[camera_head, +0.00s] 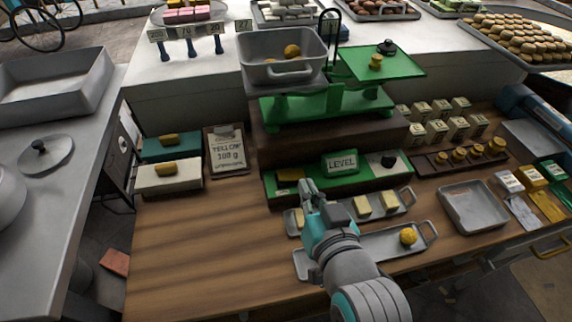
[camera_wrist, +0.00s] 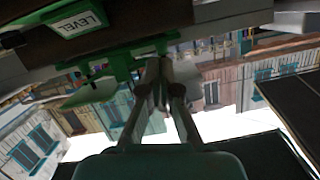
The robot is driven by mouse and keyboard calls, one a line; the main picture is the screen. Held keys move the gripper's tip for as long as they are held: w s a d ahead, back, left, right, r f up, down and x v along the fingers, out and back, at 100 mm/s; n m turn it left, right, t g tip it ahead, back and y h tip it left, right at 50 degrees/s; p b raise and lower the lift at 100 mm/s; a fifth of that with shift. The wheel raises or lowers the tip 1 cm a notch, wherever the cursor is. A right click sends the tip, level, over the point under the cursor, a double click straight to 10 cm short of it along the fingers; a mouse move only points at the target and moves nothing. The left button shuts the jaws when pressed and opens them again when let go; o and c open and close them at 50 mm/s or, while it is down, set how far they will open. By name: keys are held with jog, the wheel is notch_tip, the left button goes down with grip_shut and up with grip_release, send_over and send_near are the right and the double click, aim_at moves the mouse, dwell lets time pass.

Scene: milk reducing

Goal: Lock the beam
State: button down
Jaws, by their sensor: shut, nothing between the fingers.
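The beam is mostly hidden. In front is a green panel with a LEVEL sign (camera_head: 341,163), a brass block (camera_head: 290,175) at left and a black knob (camera_head: 388,160) at right. My gripper (camera_head: 308,187) is shut and empty at the panel's front edge, right of the brass block. In the wrist view its fingers (camera_wrist: 160,70) meet, and the LEVEL sign (camera_wrist: 77,20) appears inverted.
Trays with pale blocks (camera_head: 362,206) and a yellow ball (camera_head: 408,236) lie beside my arm. An empty grey tray (camera_head: 473,207) is at right. The bench's left front (camera_head: 200,250) is clear.

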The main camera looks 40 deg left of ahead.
jog(key=shift+s+d, duration=0.15)
jog(key=shift+s, duration=0.1)
send_over(288, 184)
jog(key=shift+w+d+f, duration=0.1)
jog(key=shift+w+f, duration=0.1)
jog(key=shift+f, duration=0.4)
jog(key=shift+w+d+f, duration=0.1)
jog(key=shift+w+f, duration=0.1)
jog(key=shift+f, duration=0.35)
jog(key=shift+s+f, duration=0.15)
jog(key=shift+f, duration=0.5)
jog(key=shift+s+f, duration=0.15)
jog(key=shift+f, duration=0.45)
jog(key=shift+s+a+f, duration=0.1)
jog(key=shift+a+f, duration=0.05)
jog(key=shift+f, duration=0.55)
